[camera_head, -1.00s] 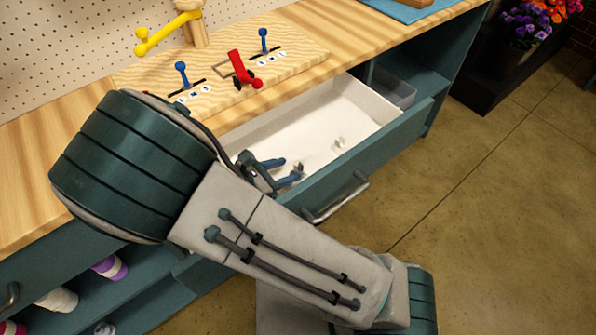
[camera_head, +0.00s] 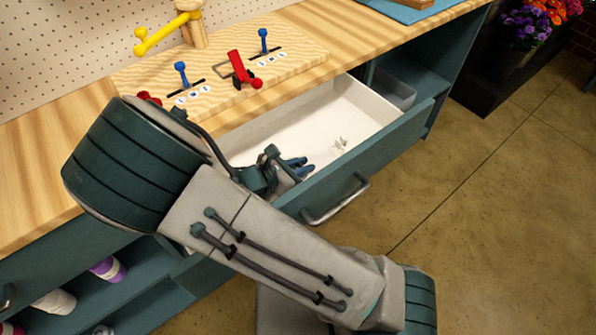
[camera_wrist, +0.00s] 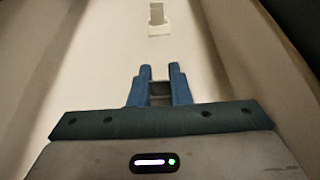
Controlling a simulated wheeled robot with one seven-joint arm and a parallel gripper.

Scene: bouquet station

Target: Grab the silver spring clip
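My gripper (camera_head: 300,165) is low inside the open white drawer, with its blue fingers close together. In the wrist view the fingers (camera_wrist: 160,72) have a small grey piece (camera_wrist: 159,90) between them, which looks like the silver spring clip. It is mostly hidden by the fingers, and in the head view I cannot make it out. A small pale piece (camera_head: 340,143) lies on the drawer floor beyond the fingertips. It also shows ahead of them in the wrist view (camera_wrist: 158,24), apart from the gripper.
The drawer (camera_head: 375,125) has walls close around my gripper. Above it, the wooden counter holds a board (camera_head: 215,90) with blue levers (camera_head: 263,40) and a red clamp (camera_head: 240,70). A grey bin (camera_head: 397,92) stands right of the drawer. Spools (camera_head: 108,269) sit on a lower shelf.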

